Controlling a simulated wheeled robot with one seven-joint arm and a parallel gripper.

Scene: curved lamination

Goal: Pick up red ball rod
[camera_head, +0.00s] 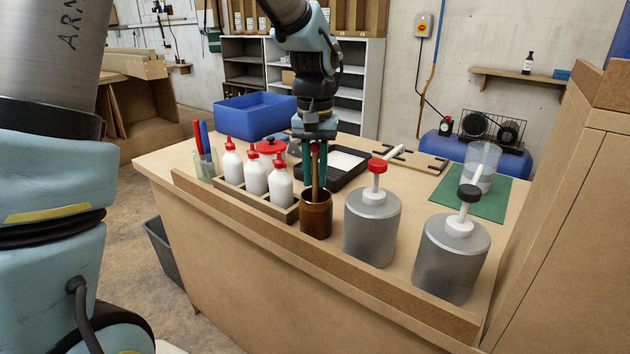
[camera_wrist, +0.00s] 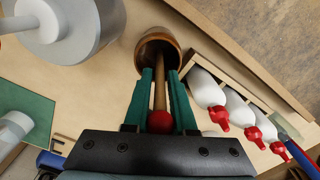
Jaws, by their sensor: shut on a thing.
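The red ball rod (camera_wrist: 160,121) is a brown stick with a red ball at its upper end. It stands in a brown cup (camera_head: 316,217) on the workbench, with its lower end inside the cup. In the head view the rod (camera_head: 315,170) shows between the fingers. My gripper (camera_head: 315,178) points down over the cup and is shut on the rod just below the ball. In the wrist view the green fingers of my gripper (camera_wrist: 160,90) lie on both sides of the rod, and the cup (camera_wrist: 157,47) shows beyond them.
White bottles with red caps (camera_head: 255,178) stand in a wooden holder left of the cup. Grey pump canisters (camera_head: 371,228) stand to its right. A black tray (camera_head: 333,181) lies behind, and a wooden lip (camera_head: 330,262) runs along the bench's front edge.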

